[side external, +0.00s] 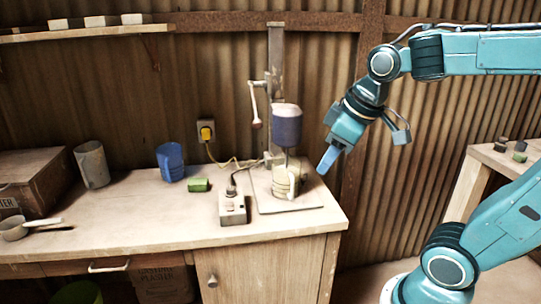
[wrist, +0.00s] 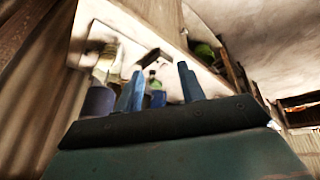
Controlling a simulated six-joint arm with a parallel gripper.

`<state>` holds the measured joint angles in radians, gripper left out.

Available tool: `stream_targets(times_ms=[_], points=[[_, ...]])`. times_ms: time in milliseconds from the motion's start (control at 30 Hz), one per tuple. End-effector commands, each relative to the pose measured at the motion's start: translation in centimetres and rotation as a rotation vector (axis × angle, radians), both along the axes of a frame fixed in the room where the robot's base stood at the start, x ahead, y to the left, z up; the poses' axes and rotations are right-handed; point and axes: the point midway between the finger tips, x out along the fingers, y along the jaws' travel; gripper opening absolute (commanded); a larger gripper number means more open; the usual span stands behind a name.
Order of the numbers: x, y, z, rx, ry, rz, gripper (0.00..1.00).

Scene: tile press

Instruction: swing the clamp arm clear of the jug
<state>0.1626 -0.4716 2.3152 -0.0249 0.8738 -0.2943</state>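A pale yellowish jug (side external: 285,180) stands on the base plate of an upright stand (side external: 276,60), under a dark blue-grey motor head (side external: 287,124). A crank handle (side external: 255,107) hangs on the stand's left side. I cannot clearly pick out the clamp arm beside the jug. My gripper (side external: 328,160) points down and left, to the right of the jug and apparently apart from it. In the wrist view its two fingers (wrist: 160,88) stand apart with nothing held between them. The motor head (wrist: 98,101) shows left of the fingers there.
A corded switch box (side external: 232,207), a green block (side external: 198,185), a blue cup (side external: 170,162) and a grey cup (side external: 92,164) stand left of the stand. A scoop (side external: 16,228) lies farther left. The bench's front strip (side external: 150,226) is clear. A wall rises behind.

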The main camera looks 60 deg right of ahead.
Motion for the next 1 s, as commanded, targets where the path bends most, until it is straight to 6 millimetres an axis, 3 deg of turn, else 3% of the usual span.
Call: stream_targets(times_ms=[467, 700, 1000], points=[[8.5, -8.3, -1.7, -0.101, 0.110, 0.166, 0.39], [11.7, -13.8, -4.1, -0.132, 0.162, 0.257, 0.39], [14.2, -21.0, -8.3, -0.155, 0.214, 0.369, 0.39]])
